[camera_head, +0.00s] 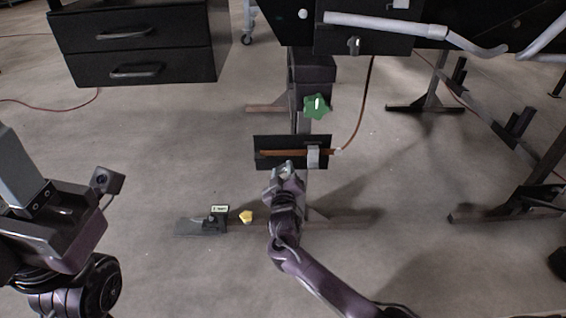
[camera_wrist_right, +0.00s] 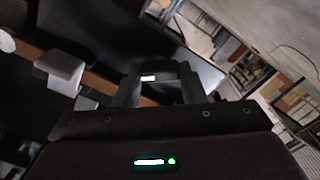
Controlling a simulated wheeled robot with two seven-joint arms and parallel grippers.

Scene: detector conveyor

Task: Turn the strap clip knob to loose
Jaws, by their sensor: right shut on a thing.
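A black plate (camera_head: 262,142) carries a horizontal copper-coloured pipe (camera_head: 280,153) with a light grey strap clip (camera_head: 313,157) around it. The clip also shows as a grey block at the left of the right wrist view (camera_wrist_right: 62,72). My right gripper (camera_head: 285,172) is at the lower front of the plate, left of the clip. It is shut on a small part, apparently the strap clip knob, mostly hidden by the fingers; they also show in the right wrist view (camera_wrist_right: 155,88). My left gripper (camera_head: 20,168) is at the left edge, away from the plate; its fingertips are unclear.
A green knob (camera_head: 316,106) sits above the plate, and a yellow knob (camera_head: 246,216) is low, beside a small black device (camera_head: 218,214). A black drawer unit (camera_head: 140,55) stands at the upper left. A brown cable (camera_head: 366,105) runs from the pipe's right end. Floor is open between.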

